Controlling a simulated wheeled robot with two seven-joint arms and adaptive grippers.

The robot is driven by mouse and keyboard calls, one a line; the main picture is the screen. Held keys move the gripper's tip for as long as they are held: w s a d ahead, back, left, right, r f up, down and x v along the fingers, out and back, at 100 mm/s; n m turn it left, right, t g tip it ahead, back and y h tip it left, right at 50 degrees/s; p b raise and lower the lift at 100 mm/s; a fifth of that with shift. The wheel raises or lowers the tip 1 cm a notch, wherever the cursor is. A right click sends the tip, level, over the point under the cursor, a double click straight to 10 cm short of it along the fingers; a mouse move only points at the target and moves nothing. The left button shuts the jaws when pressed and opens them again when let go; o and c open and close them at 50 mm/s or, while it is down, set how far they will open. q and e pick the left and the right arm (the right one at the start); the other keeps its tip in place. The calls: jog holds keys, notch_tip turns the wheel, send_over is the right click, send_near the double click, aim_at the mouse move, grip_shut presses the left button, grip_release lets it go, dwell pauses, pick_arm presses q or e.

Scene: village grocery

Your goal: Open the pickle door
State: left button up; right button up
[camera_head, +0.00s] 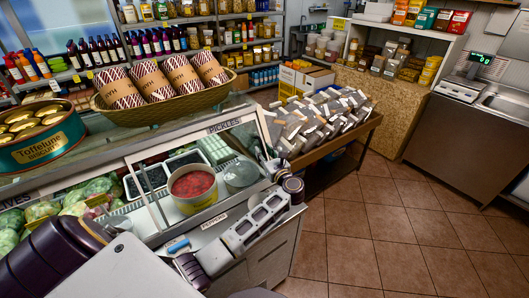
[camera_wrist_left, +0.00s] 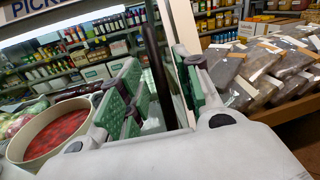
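The pickle door is a framed glass panel under the PICKLES label (camera_head: 225,125) on the deli counter; the start of that label also shows in the left wrist view (camera_wrist_left: 33,22). My left gripper (camera_head: 271,160) is at the right end of the counter glass. In the left wrist view its green-padded fingers (camera_wrist_left: 160,98) stand apart, with a dark upright bar (camera_wrist_left: 158,60) between them. I cannot tell whether either pad touches the bar, or whether it is the door's handle. My right gripper is not in view.
A tub of red food (camera_head: 192,186) stands in the counter, beside a grey-lidded pot (camera_head: 240,174). A table of packets (camera_head: 325,115) stands right. Tiled floor (camera_head: 390,235) is clear.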

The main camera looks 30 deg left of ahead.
pick_arm(q)
jog(key=shift+a, duration=0.1)
jog(key=shift+c, duration=0.3)
grip_shut()
